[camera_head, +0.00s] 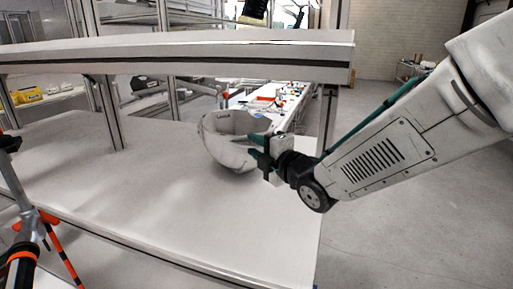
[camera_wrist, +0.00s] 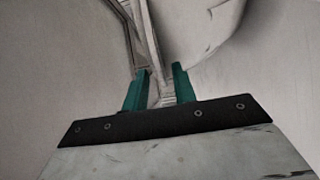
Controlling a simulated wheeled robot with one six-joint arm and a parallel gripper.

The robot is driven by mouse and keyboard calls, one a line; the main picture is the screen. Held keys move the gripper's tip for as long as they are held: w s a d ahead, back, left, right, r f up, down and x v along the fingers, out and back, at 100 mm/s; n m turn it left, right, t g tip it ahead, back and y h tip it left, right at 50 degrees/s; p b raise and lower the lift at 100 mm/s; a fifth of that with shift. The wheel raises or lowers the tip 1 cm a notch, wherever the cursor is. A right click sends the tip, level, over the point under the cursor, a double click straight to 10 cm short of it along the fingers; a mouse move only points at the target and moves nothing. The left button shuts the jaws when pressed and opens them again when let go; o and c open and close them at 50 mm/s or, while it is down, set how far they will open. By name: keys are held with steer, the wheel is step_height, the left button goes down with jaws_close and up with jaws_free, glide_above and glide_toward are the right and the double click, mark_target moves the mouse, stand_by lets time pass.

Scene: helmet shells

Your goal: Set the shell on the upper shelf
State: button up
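The helmet shell (camera_head: 225,148) is a pale, bowl-like piece with its opening facing up. It is at the lower board (camera_head: 150,190), below the upper shelf. I cannot tell whether its underside touches the board. My gripper (camera_head: 259,150) reaches in from the right at the shell's right edge. In the wrist view, the teal fingers (camera_wrist: 160,88) stand close together with the shell's rim between them, and the shell wall (camera_wrist: 195,25) curves away above. The fingers look shut on the rim. The upper shelf (camera_head: 180,52) is a long white board whose visible top is bare near its front.
Metal posts (camera_head: 108,110) stand at the left and behind the boards. A workbench with tools (camera_head: 270,100) is behind. A stand with orange parts (camera_head: 45,220) is at the lower left. The lower board's front is clear, and open floor lies to the right.

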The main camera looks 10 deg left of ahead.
steer(key=v, duration=1.2)
steer(key=d+f+m+h, duration=0.3)
steer(key=d+m+h, duration=0.95)
steer(key=d, duration=0.85)
steer(key=s+d+m+g, duration=0.3)
steer(key=s+m, duration=0.2)
steer(key=s, duration=0.2)
steer(key=s+d+m+g+h, duration=0.1)
steer(key=s+d+m+g, duration=0.2)
steer(key=s, duration=0.5)
steer(key=s+d+f+m+g, duration=0.1)
steer(key=s+d+m+g, duration=0.3)
steer(key=s+m, duration=0.3)
steer(key=shift+s+d+m, duration=0.35)
steer(key=shift+s, duration=0.25)
steer(key=shift+a+h, duration=0.1)
steer(key=shift+h, duration=0.15)
